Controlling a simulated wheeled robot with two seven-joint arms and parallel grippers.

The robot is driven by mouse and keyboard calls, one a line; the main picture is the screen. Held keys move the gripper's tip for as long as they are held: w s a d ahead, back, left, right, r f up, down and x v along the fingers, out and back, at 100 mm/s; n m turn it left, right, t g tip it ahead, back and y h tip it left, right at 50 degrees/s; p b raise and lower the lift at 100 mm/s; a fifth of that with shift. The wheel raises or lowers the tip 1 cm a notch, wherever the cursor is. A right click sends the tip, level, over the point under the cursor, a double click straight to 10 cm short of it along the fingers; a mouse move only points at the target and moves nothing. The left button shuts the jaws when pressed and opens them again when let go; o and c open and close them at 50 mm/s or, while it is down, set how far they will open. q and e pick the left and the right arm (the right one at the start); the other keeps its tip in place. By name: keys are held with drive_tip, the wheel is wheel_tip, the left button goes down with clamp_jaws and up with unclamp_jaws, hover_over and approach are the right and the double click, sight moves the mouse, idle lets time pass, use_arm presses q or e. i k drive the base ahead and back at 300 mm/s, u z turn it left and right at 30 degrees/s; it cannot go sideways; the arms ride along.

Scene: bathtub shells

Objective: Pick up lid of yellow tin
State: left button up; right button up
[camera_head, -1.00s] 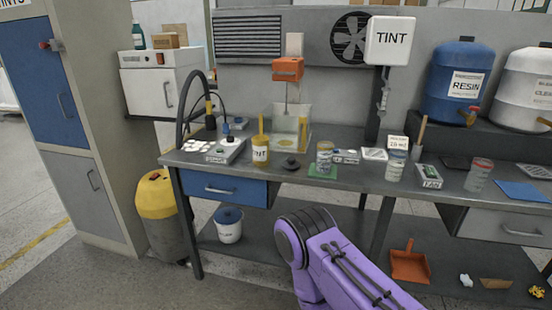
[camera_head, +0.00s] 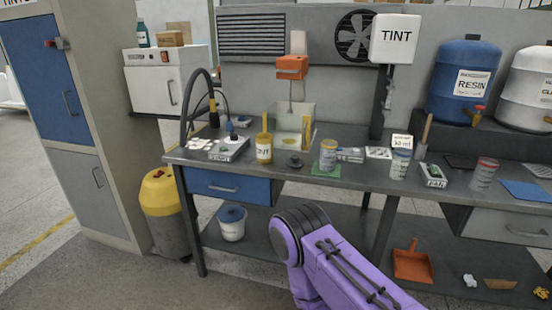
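A yellow tin (camera_head: 264,150) with a white label stands upright on the grey workbench. A yellow handle-like piece rises from its top. A small dark round lid with a knob (camera_head: 294,161) lies on the bench just to the right of the tin, apart from it. I cannot tell for sure that this lid belongs to the yellow tin. A purple arm link of mine shows at the bottom middle, below the bench front. Neither gripper is in view.
A scale (camera_head: 229,148) stands left of the tin, and a clear tank (camera_head: 297,124) behind it. A jar (camera_head: 328,156) on a green mat stands right of the lid. The bench edge (camera_head: 235,170) runs close in front, above a blue drawer (camera_head: 229,187). A yellow bin (camera_head: 160,193) stands at the left.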

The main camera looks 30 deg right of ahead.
sight(294, 162)
drive_tip(key=u, duration=2.6)
drive_tip(key=k, duration=2.15)
drive_tip(key=z, duration=1.95)
